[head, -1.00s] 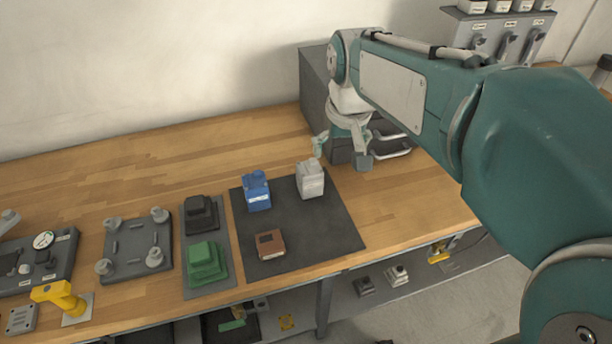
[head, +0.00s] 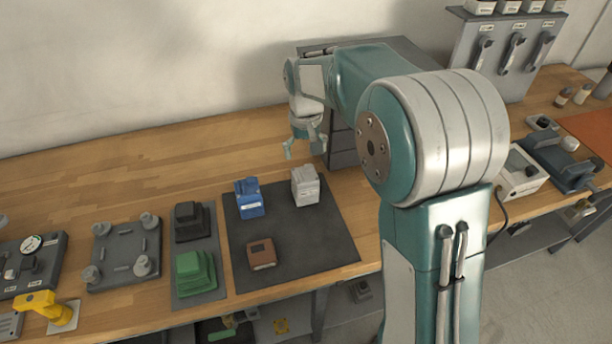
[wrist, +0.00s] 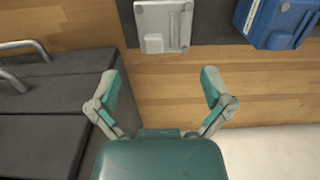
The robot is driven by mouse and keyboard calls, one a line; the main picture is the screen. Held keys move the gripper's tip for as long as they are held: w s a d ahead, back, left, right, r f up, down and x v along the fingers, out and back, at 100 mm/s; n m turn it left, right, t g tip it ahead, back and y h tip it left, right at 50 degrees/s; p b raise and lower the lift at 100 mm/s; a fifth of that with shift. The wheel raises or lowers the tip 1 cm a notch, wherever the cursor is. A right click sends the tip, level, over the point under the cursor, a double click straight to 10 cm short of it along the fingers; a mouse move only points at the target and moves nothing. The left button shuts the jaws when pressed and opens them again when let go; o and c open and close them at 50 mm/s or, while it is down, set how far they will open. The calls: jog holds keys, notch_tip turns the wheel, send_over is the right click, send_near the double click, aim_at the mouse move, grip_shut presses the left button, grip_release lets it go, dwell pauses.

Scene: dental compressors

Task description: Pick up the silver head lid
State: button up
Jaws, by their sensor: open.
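The silver head lid (head: 305,187) is a pale block standing on the dark mat (head: 325,240), at its back right. It also shows at the top of the wrist view (wrist: 163,25), partly cut off by the frame edge. My gripper (head: 305,150) is above the bench, behind the lid in the head view, and apart from it. In the wrist view my gripper (wrist: 160,78) is open and empty, with wooden bench top between its fingers. The lid lies beyond the fingertips, roughly in line with the gap.
A blue block (head: 249,198) stands left of the lid, and a brown block (head: 262,254) lies at the mat's front. A dark drawer cabinet (head: 343,148) with metal handles is close beside my gripper. Green (head: 194,273) and black (head: 192,222) stepped blocks stand further left.

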aim_at(303, 170)
jog(key=f, duration=0.5)
jog(key=shift+s+a+f, duration=0.15)
jog(key=shift+s+a, duration=0.05)
jog(key=shift+a, duration=0.15)
jog(key=shift+d, duration=0.1)
jog(key=c, duration=1)
